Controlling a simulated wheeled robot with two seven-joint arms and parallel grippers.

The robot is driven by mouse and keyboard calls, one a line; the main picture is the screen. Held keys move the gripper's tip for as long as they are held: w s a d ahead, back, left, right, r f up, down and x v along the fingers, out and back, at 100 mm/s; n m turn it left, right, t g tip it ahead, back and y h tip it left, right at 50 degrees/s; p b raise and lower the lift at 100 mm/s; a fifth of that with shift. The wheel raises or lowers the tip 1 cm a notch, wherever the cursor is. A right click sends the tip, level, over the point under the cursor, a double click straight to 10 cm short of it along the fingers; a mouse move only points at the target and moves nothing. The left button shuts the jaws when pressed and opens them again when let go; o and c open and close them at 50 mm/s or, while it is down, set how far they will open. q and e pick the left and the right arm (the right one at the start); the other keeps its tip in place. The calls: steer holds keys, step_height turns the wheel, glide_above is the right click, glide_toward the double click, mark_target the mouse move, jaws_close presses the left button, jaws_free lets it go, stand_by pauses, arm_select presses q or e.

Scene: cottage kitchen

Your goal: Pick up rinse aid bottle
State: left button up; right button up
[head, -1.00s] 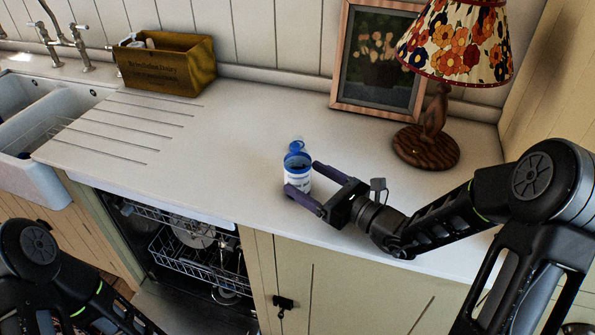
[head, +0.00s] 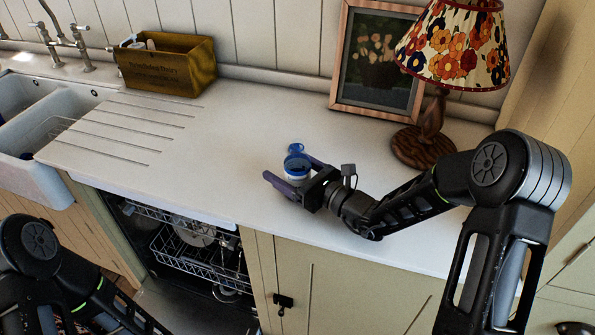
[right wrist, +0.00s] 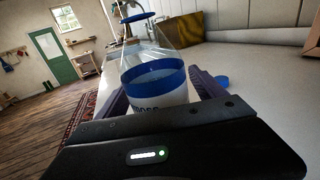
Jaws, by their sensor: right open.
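The rinse aid bottle (head: 297,161), with a blue top and white label, stands upright on the pale worktop. My right gripper (head: 290,168) is open around it, one finger on each side. The near finger and gripper body hide its lower part in the head view. In the right wrist view the bottle (right wrist: 155,82) stands between the fingers, showing a clear upper part, a blue band and part of the label. I cannot tell whether a finger touches it. My left arm shows at lower left in the head view; its gripper is out of frame.
A lamp (head: 431,125) with a floral shade and a framed picture (head: 376,65) stand behind, to the right. A brown box (head: 167,66) and sink (head: 38,130) are left. An open dishwasher (head: 195,250) lies below the worktop.

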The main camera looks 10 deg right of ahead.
stand_by(0.5)
steer(key=c, duration=1.6)
